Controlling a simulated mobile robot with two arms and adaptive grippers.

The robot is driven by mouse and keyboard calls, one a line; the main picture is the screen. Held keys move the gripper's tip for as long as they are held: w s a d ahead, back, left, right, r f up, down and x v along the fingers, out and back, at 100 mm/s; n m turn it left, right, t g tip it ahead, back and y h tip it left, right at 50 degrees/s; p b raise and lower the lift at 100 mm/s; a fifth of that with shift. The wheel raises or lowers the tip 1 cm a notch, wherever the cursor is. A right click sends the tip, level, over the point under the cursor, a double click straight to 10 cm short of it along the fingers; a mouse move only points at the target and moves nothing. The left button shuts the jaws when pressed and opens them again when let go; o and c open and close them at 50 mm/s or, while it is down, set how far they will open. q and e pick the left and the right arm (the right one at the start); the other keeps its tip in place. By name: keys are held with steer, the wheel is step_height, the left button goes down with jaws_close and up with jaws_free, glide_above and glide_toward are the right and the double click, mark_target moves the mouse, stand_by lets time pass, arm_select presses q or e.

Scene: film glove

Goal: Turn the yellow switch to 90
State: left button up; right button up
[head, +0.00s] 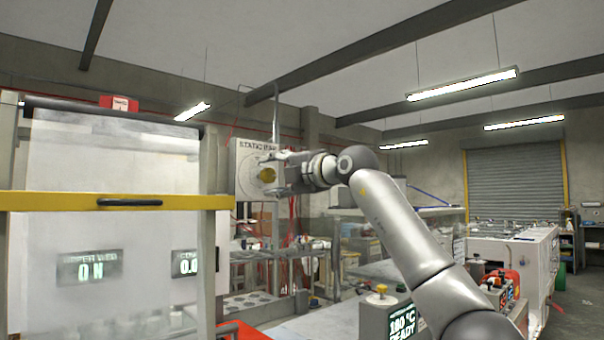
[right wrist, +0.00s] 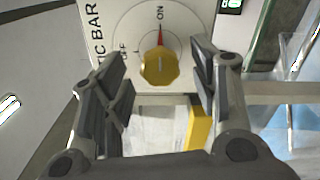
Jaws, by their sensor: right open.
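The yellow switch (right wrist: 159,69) is a ridged knob on a white round dial marked OFF and ON. Its red pointer points towards ON, at the top of the dial in the right wrist view. It also shows in the head view (head: 268,175), in front of the white "STATIC BAR" panel (head: 247,152). My right gripper (right wrist: 160,82) is open, with one finger on each side of the knob in the picture and no visible contact. In the head view my right gripper (head: 276,177) is close to the panel. My left gripper is not in view.
A machine with a clear screen and yellow bar (head: 60,201) stands left of the panel. A control box (head: 385,316) reading "180 °C READY" is below my right arm. A grey shutter door (head: 515,185) is at the back right. Open floor lies at the far right.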

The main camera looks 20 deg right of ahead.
steer(key=v, duration=0.9)
steer(key=shift+s, duration=0.3)
steer(key=shift+d, duration=0.1)
